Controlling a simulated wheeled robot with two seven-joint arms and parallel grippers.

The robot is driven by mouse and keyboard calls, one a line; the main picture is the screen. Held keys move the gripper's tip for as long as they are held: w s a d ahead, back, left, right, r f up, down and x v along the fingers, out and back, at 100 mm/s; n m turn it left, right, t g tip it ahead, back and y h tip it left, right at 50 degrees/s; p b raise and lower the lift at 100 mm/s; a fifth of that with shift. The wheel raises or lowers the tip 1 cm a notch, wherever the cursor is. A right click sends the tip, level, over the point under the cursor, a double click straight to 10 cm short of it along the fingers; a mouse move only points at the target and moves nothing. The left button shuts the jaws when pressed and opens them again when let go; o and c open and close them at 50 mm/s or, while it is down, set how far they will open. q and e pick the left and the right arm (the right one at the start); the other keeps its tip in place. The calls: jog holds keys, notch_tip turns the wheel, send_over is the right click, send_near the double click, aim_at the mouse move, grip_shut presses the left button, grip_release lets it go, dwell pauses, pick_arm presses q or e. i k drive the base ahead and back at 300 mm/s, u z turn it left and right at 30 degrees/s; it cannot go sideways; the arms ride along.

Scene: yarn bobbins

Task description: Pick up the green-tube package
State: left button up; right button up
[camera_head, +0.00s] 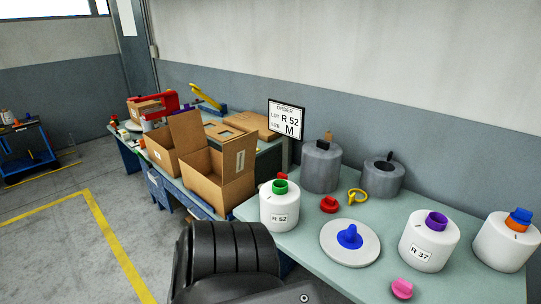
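A small red piece shows just behind the green tube. A black ribbed part of my own body is at the bottom middle, just in front of the package. Neither gripper's fingers show in the head view.
A purple-tube bobbin (429,245) labelled R 37 and a blue-and-orange-topped bobbin (505,244) stand to the right. A white disc (350,245) with a blue knob lies between. Grey cylinders (321,168) and an order sign (287,119) stand behind. Open cardboard boxes (217,178) are at left.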

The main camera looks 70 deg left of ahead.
aim_at(280, 198)
jog(key=u, duration=0.7)
jog(key=i, duration=0.65)
jog(key=u, duration=0.8)
